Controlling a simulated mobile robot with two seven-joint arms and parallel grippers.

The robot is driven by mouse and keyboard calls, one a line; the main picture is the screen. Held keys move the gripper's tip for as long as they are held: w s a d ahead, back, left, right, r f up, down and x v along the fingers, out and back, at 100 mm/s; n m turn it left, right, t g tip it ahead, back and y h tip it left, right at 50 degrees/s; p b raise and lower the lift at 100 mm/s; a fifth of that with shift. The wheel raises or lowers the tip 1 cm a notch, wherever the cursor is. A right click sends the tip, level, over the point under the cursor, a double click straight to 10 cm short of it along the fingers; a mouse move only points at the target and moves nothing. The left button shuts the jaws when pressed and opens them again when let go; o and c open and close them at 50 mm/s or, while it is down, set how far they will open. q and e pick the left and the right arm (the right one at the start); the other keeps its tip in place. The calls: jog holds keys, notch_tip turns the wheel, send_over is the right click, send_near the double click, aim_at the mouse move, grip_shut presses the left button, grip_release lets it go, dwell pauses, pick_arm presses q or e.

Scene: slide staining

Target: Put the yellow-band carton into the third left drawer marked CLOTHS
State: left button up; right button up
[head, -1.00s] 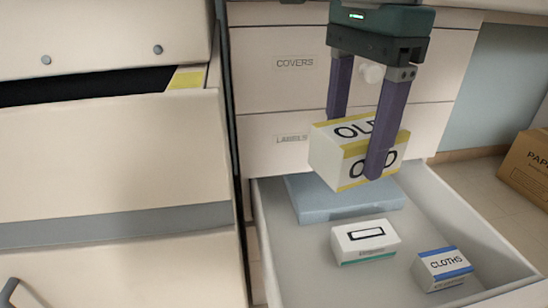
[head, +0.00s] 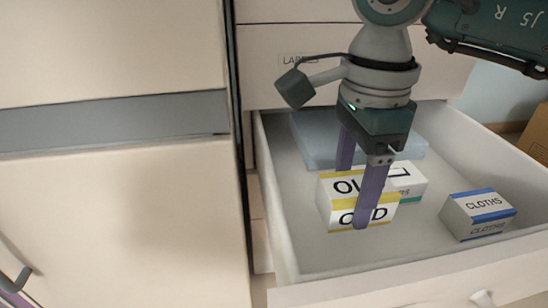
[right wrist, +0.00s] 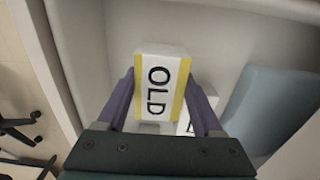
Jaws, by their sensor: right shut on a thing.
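The yellow-band carton (head: 333,212), white with yellow edges and marked OLD, is between the fingers of my right gripper (head: 359,200). The gripper is shut on it. The carton is low inside the open drawer (head: 290,235); I cannot tell whether it touches the drawer floor. It also shows in the right wrist view (right wrist: 160,88), gripped on both sides by the purple fingers. The drawer's own label is not in sight. My left gripper is not in view.
The drawer also holds a blue-band CLOTHS carton (head: 478,216), a white carton with a green edge (head: 408,182) partly hidden behind the held carton, and a pale blue flat thing (head: 312,140) at the back. A closed drawer front (head: 290,85) stands above. A cardboard box (head: 537,135) is at the right.

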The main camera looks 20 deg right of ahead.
aim_at(353, 185)
notch_tip(353, 185, down, 6)
jog(key=b, duration=0.3)
jog(key=shift+f, duration=0.1)
jog(key=shift+f, duration=0.15)
jog(key=o, duration=1.4)
jog(key=shift+c, duration=0.2)
notch_tip(353, 185, up, 13)
jog(key=p, duration=0.6)
jog(key=shift+f, duration=0.2)
